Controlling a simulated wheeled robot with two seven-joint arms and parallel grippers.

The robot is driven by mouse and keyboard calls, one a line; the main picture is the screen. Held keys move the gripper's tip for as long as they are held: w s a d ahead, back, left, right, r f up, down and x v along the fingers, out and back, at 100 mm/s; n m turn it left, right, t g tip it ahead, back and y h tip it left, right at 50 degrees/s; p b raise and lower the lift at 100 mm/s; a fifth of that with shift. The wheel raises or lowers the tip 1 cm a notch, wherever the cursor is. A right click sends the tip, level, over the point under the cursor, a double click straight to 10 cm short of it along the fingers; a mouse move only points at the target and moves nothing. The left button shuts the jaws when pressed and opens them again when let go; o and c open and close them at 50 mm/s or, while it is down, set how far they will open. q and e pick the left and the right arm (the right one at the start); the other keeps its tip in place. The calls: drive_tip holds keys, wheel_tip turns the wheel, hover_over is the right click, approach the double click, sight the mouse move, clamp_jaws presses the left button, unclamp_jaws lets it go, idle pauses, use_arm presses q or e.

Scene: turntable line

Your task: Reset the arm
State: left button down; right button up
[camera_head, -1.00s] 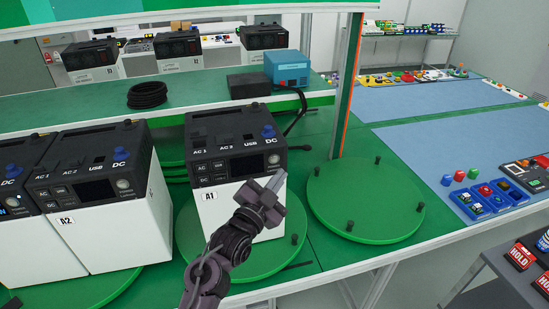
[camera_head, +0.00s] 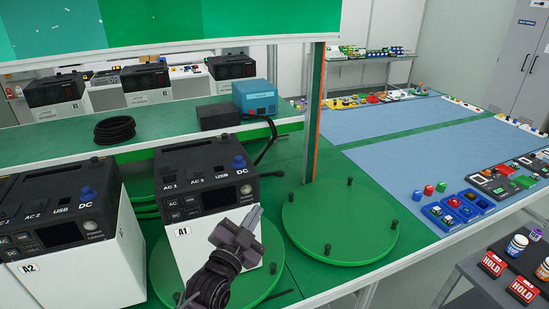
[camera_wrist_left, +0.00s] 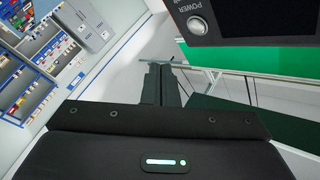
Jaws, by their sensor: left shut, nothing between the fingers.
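My left gripper (camera_head: 250,216) is in front of the lower right front of the power unit marked A1 (camera_head: 212,235) in the head view. Its fingers are together with nothing between them. I cannot tell whether it touches the unit. In the left wrist view the shut fingers (camera_wrist_left: 162,84) point away from the camera, and a dark panel marked POWER (camera_wrist_left: 240,18) shows at the upper right. My right gripper is in neither view.
Unit A2 (camera_head: 72,240) stands at the left. An empty green turntable (camera_head: 340,222) with dark pegs lies to the right of A1. A blue box (camera_head: 257,97) and a black cable coil (camera_head: 115,130) sit on the shelf. HOLD signs (camera_head: 492,264) stand at the lower right.

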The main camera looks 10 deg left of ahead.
use_arm(q)
drive_tip(key=s+a+f+n+g+y, duration=0.1)
drive_tip(key=s+f+n+g+y, duration=0.15)
drive_tip(key=s+f+g, duration=0.55)
drive_tip(key=s+a+f+n+g+y, duration=0.1)
drive_tip(key=s+f+n+g, duration=0.25)
drive_tip(key=s, duration=0.45)
drive_tip(key=s+a+f+n+g, duration=0.1)
drive_tip(key=s+f+n+g, duration=0.2)
drive_tip(key=s, duration=0.5)
wheel_tip(320, 180, down, 31)
drive_tip(key=s+m+g+b, duration=0.2)
drive_tip(key=g+b, duration=0.1)
drive_tip(key=s+a+f+b, duration=0.1)
drive_tip(key=s+a+f, duration=0.1)
drive_tip(key=s+f, duration=0.8)
drive_tip(key=s+a+f+b, duration=0.1)
drive_tip(key=s+f, duration=0.9)
drive_tip(key=f, duration=0.2)
drive_tip(key=shift+a+f+g+b, duration=0.3)
drive_tip(key=shift+a+g+b, duration=0.05)
